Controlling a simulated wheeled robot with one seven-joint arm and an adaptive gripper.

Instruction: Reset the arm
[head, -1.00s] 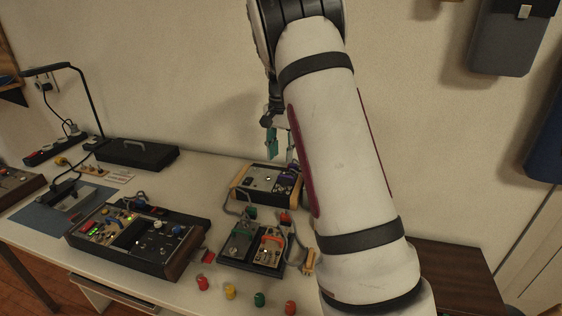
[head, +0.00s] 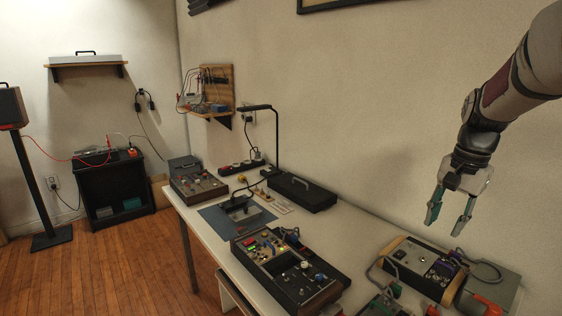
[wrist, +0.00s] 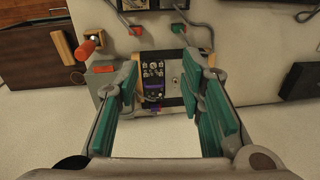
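My gripper (head: 452,212) hangs on my arm at the right of the head view, above the back right of the table. Its two teal-padded fingers point down, stand apart and hold nothing. In the wrist view my gripper (wrist: 170,105) is also open, with a clear gap between the pads. Through that gap shows a wood-sided device (wrist: 153,85) with a dark panel and knobs. In the head view this wood-sided device (head: 420,268) stands on the table below my gripper, apart from it.
A white table (head: 213,232) runs along the wall. It bears a dark control panel (head: 290,270), a black case (head: 302,193), a lamp (head: 277,140) and a pedal-like device (head: 238,208) on a blue mat. Wood floor (head: 120,262) is free at the left. The air around my gripper is clear.

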